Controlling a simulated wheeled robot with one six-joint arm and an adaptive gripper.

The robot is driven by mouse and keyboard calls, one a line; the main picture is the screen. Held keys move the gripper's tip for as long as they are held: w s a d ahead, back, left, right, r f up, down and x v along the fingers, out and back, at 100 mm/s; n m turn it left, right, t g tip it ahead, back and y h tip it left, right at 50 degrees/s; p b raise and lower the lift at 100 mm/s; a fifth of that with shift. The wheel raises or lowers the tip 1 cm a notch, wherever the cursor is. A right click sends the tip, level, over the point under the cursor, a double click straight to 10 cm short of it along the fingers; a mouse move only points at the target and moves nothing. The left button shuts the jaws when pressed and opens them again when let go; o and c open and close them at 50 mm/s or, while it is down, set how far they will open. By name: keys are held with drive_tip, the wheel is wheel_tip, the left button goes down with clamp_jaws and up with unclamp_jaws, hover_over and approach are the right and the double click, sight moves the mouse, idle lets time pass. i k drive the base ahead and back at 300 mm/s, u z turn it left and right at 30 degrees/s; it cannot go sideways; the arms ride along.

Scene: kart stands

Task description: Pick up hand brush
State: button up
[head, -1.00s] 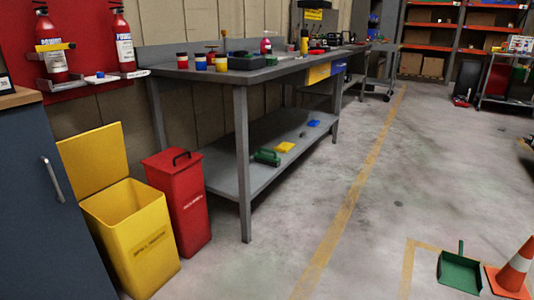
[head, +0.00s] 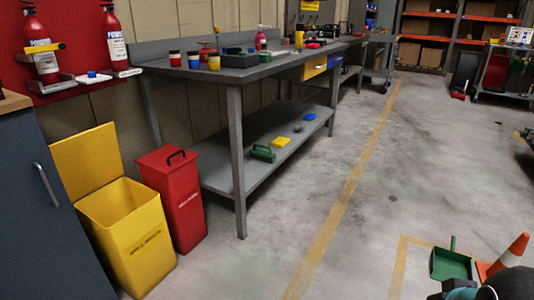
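I cannot make out a hand brush for certain in the head view. A green dustpan (head: 452,264) with an upright handle lies on the floor at the lower right, beside an orange and white cone (head: 510,256). A green object with a handle (head: 262,153) lies on the bench's lower shelf, too small to tell what it is. Dark rounded parts of my own arm show in the bottom right corner, in front of the dustpan's lower edge and the cone. My gripper's fingers are not in view.
A grey workbench (head: 237,160) carries tins and tools. An open yellow bin (head: 140,250) and a red bin (head: 178,200) stand at its near end. A blue cabinet (head: 40,220) is at left. The floor right of the bench is mostly clear.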

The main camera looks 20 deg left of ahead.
sight(269, 158)
drive_tip(key=u, duration=0.05)
drive_tip(key=i, duration=3.3)
drive_tip(key=u, duration=1.9)
